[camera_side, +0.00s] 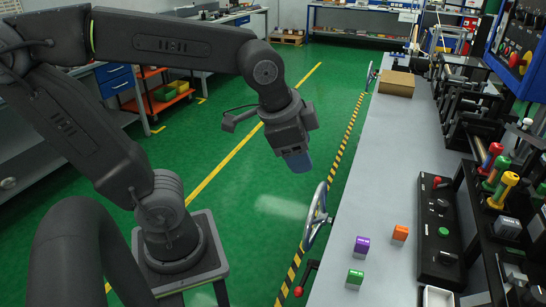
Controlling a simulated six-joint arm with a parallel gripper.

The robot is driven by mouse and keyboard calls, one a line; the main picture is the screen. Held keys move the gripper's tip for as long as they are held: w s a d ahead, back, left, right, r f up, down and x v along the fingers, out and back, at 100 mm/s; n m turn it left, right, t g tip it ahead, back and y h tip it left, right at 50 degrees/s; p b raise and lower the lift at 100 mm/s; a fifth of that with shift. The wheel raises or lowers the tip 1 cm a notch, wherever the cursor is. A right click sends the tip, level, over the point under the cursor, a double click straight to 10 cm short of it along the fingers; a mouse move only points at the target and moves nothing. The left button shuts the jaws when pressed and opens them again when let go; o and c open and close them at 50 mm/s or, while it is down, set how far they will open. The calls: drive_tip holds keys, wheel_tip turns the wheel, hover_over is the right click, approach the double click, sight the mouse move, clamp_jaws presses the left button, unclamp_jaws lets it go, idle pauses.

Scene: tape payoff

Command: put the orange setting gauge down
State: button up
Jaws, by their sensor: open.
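The orange setting gauge (400,233) is a small block resting on the grey bench top (383,170), right of a purple block (362,245). A green block (355,278) stands nearer the camera. My gripper (298,161) hangs in the air left of the bench, well away from the orange gauge and apart from all the blocks. Its blue end points down, and I see nothing held in it. The gap between the fingers is too small to make out here.
A handwheel (316,215) and a red-knobbed lever (304,280) stick out from the bench's left edge. A black control panel (437,228) and dark machinery with coloured handles line the right. A cardboard box (396,83) sits farther back. The middle of the bench is clear.

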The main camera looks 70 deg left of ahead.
drive_tip(key=s+n, duration=0.1)
drive_tip(key=s+f+n, duration=0.1)
drive_tip(key=s+n, duration=0.2)
drive_tip(key=n, duration=0.1)
drive_tip(key=shift+s+a+f+t, duration=0.2)
drive_tip(key=shift+s+a+t, duration=0.15)
drive_tip(key=shift+t, duration=0.05)
drive_tip(key=shift+c, duration=0.7)
